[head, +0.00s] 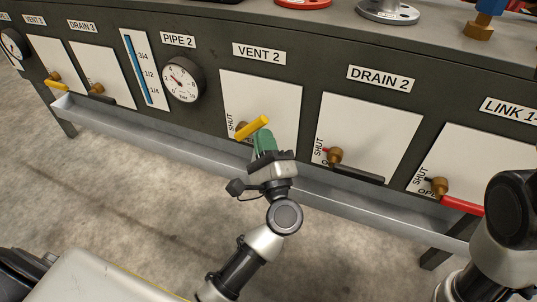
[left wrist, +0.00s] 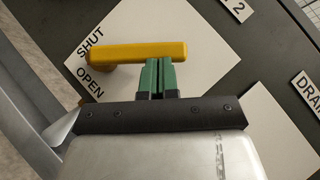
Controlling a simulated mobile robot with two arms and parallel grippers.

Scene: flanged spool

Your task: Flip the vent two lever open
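The yellow vent two lever (head: 252,127) sits on a white plate (head: 282,97) under the VENT 2 label (head: 259,54). It slants up to the right from its brass valve, beside the SHUT mark. In the left wrist view the lever (left wrist: 140,51) lies across the plate, with SHUT and OPEN printed at its left end. My left gripper (head: 263,136) is at the lever's lower side near its free end. Its green fingers (left wrist: 157,70) are together, with the lever just beyond their tips and not between them. Whether they touch it is unclear. My right gripper is out of view.
The drain 2 lever (head: 357,173), dark, and a red lever (head: 461,205) are to the right. A pressure gauge (head: 184,79) is to the left. A grey trough (head: 190,142) runs below the panel. My right arm fills the right edge.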

